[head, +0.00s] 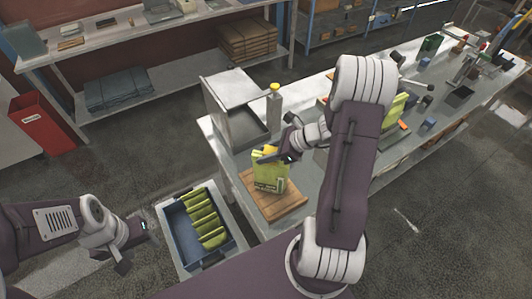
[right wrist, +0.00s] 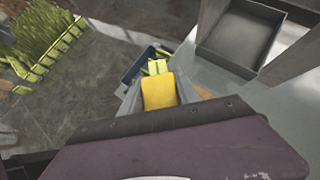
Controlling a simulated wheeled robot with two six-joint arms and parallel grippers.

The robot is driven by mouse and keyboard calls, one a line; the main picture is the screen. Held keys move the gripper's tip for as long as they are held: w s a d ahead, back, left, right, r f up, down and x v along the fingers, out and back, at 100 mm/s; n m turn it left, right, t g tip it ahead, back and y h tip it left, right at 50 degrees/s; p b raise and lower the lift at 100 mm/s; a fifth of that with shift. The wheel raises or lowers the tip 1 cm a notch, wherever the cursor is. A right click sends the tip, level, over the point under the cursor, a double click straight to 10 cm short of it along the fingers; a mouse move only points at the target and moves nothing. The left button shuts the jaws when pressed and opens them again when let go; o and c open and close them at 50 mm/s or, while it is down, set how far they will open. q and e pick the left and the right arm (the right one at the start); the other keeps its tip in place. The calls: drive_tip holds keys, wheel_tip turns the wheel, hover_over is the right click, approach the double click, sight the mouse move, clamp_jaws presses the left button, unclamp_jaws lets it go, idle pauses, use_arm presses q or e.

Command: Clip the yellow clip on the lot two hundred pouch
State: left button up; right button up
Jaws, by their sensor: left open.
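The yellow-green pouch (head: 267,179) stands upright on a wooden board (head: 291,203), with dark print low on its front. I cannot read its lot. My right gripper (head: 273,155) is at the pouch's top edge with the yellow clip (head: 270,150) between its fingers. In the right wrist view the yellow clip (right wrist: 158,91) sits between the grey fingers. Whether the clip grips the pouch's edge is hidden. My left gripper (head: 134,243) is open and empty, left of the blue bin (head: 186,239).
The blue bin holds several similar green pouches (head: 205,218). A metal box with a tray (head: 240,122) and a yellow-capped bottle (head: 273,100) stand behind the board. Another green pouch (head: 394,107) and tools lie further right, partly behind my right arm.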

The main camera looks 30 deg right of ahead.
drive_tip(key=o, duration=0.5)
drive_tip(key=shift+r, duration=0.1)
drive_tip(key=b+v, duration=0.1)
drive_tip(key=v, duration=0.8)
drive_tip(key=shift+s+d, duration=0.1)
